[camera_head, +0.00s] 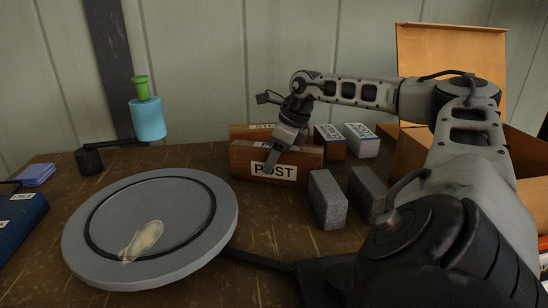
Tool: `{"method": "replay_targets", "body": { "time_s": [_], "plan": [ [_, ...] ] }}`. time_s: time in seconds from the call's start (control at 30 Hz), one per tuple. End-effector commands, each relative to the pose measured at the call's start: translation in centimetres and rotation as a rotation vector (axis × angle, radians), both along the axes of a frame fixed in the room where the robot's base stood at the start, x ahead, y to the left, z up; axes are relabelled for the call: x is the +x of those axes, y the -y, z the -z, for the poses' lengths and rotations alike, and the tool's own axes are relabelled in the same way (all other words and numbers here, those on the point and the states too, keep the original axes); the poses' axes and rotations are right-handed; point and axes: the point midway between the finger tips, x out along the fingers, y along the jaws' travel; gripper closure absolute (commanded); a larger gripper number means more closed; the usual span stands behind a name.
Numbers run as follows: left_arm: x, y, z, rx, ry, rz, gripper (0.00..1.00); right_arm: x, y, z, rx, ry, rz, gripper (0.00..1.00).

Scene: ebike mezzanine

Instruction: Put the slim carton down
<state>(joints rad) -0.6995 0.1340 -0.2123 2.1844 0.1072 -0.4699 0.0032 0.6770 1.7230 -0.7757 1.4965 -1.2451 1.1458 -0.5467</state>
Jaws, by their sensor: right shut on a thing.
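My right gripper (272,157) reaches down from the right over a slim brown carton marked POST (304,161). One finger lies across the carton's front face, just above its white label. The other finger is hidden behind. The gripper is shut, and the carton appears to be what it holds. The carton stands on its long edge and looks upright, at or very near the tabletop; I cannot tell whether it touches. My left gripper is not in view.
A similar brown piece (240,131) stands close behind the carton. Two grey blocks (327,198) (368,188) stand to its right, with labelled boxes (330,141) (361,141) behind. A round grey disc (82,241) fills the left front. An open cardboard box (450,52) stands right.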

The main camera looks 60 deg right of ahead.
Motion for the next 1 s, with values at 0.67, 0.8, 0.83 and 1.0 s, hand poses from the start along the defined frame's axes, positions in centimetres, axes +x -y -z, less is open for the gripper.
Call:
{"method": "replay_targets", "body": {
  "time_s": [0.67, 0.8, 0.83, 1.0],
  "plan": [
    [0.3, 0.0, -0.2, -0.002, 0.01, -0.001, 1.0, 0.0, 0.0, 0.1, 0.0, 0.001, 0.0, 0.24],
    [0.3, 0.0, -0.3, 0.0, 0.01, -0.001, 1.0, -0.2, 0.2, -0.7, -0.002, 0.003, 0.002, 0.24],
    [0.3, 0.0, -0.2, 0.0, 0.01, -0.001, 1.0, -0.3, 0.2, -1.1, -0.003, 0.003, 0.002, 0.24],
    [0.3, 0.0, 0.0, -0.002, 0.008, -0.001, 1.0, -1.6, 0.7, -4.2, -0.004, 0.003, 0.004, 0.24]
  ]
}}
